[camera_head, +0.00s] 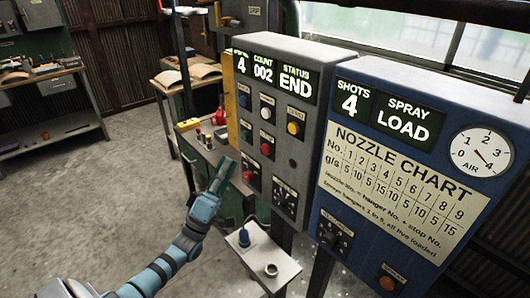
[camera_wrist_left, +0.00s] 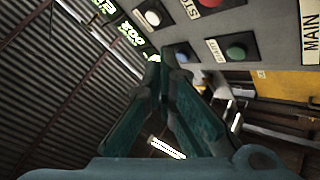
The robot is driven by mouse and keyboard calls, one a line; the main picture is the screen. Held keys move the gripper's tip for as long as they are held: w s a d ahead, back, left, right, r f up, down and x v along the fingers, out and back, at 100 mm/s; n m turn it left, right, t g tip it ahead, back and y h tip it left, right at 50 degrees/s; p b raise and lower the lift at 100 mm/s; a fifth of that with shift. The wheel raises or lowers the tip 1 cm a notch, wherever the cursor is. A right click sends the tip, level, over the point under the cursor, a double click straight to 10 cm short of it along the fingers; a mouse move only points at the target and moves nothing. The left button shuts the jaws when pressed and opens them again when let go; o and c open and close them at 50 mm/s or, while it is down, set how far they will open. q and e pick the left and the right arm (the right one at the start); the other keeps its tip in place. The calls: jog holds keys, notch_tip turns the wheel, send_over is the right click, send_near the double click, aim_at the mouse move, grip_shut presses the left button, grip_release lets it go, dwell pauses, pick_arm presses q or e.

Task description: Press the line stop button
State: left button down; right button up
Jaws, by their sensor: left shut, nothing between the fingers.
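The grey control panel (camera_head: 277,130) carries several coloured buttons under a lit display. A red button (camera_head: 267,149) sits mid-panel and another red one (camera_head: 248,176) sits lower left. Their labels are too small to read in the head view, so I cannot tell which is the line stop. In the left wrist view a red button (camera_wrist_left: 209,3) is cut by the top edge beside a partly legible label starting "ST", with a green button (camera_wrist_left: 236,52) below it. My left gripper (camera_head: 224,164) is shut and empty, left of the panel's lower buttons; contact is not visible. My right gripper is out of view.
The panel's display (camera_head: 273,77) reads 4, 002 and END. A blue cabinet (camera_head: 400,165) with a nozzle chart stands right of the panel. Floor at left is clear.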

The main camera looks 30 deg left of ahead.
aim_at(265, 150)
pick_arm(q)
jog(key=w+d+b, duration=0.2)
jog(key=w+b, duration=0.2)
jog(key=w, duration=0.3)
dwell(1.3)
jog(key=shift+w+d+b, duration=0.2)
jog(key=shift+w+b, duration=0.25)
jog(key=shift+w, duration=0.05)
